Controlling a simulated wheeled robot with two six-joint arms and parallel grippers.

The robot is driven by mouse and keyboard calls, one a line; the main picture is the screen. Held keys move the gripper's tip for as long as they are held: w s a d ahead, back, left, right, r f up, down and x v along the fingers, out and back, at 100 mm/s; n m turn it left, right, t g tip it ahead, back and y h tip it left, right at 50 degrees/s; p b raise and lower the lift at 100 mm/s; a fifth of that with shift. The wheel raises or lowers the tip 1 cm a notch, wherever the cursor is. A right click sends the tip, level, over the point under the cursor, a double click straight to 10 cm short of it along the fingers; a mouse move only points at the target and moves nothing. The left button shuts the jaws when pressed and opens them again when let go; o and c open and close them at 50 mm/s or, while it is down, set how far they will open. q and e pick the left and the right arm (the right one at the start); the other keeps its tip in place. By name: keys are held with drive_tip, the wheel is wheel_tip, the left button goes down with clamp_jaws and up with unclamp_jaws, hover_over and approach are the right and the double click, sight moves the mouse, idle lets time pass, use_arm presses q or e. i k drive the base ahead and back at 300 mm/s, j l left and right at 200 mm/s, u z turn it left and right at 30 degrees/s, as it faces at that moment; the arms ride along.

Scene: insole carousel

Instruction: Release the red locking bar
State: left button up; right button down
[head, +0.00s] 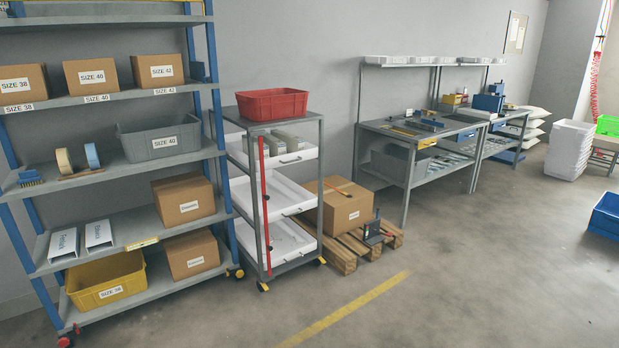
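The red locking bar (265,204) is a thin upright bar at the front left of a grey-framed trolley (321,190) in the head view. It runs down past the trolley's white drawers, close to the left front post. The upper white drawer (299,157) holds several grey and beige items. The middle drawer (290,207) and the lower drawer (291,252) look empty. How the bar is fastened at its ends is too small to tell. Neither of my grippers is in view.
A red crate (272,107) sits on the trolley's top. A blue-posted shelf rack (214,100) stands close on its left. A pallet (345,258) with a cardboard box (342,212) stands on its right. The floor (440,300) in front is clear.

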sight(266, 197)
drive_tip(key=i+l+u, duration=0.15)
drive_tip(key=i+u, duration=0.15)
drive_tip(key=i, duration=0.45)
drive_tip(key=i+l+u, duration=0.25)
drive_tip(key=i, duration=0.55)
drive_tip(key=i+l+u, duration=0.3)
drive_tip(key=i+l, duration=0.25)
drive_tip(key=i, duration=0.15)
drive_tip(key=i+l+u, duration=0.3)
drive_tip(key=i+l, duration=0.3)
drive_tip(key=i, duration=0.05)
